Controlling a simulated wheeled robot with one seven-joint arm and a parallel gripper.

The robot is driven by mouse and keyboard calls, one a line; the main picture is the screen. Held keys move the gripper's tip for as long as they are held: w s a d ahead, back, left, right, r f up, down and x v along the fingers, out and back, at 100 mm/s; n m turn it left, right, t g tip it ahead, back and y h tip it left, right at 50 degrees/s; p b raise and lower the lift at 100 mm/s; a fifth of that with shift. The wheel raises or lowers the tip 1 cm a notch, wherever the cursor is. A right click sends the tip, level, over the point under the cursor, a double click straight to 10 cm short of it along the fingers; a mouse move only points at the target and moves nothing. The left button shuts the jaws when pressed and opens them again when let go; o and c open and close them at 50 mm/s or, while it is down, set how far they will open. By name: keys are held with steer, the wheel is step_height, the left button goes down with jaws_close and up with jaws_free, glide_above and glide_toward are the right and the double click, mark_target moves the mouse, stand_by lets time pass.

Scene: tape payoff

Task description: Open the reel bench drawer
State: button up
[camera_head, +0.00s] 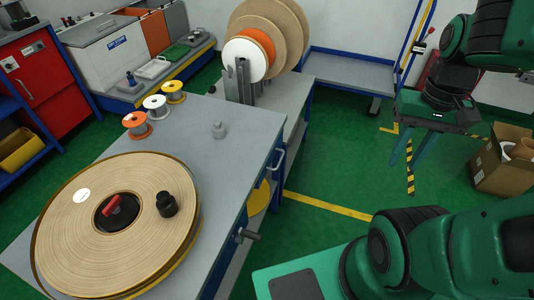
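The reel bench (232,170) has a grey top and blue legs and stands left of centre. On its right side a pale bar handle (280,160) shows on a narrow front that I take for the drawer; the front is seen at a steep angle and looks flush with the bench. My gripper (406,166) hangs above the green floor at the right, well apart from the handle. Its two green fingers point down and stand apart, with nothing between them.
A large tape reel (70,230) and several small spools lie on top. A cardboard box (503,165) stands at the right. Green floor (335,165) is clear between bench and gripper.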

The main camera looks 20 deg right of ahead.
steer(key=shift+d, duration=0.15)
steer(key=m+t+y, duration=0.1)
glide_above(280, 160)
steer(key=s+d, duration=0.2)
step_height(280, 160, down, 16)
steer(key=f, duration=0.3)
steer(key=w+a+f, duration=0.1)
steer(key=f, duration=0.6)
steer(key=shift+w+a+f, duration=0.25)
steer(key=shift+w+f, duration=0.05)
steer(key=shift+c, duration=0.2)
jaws_close()
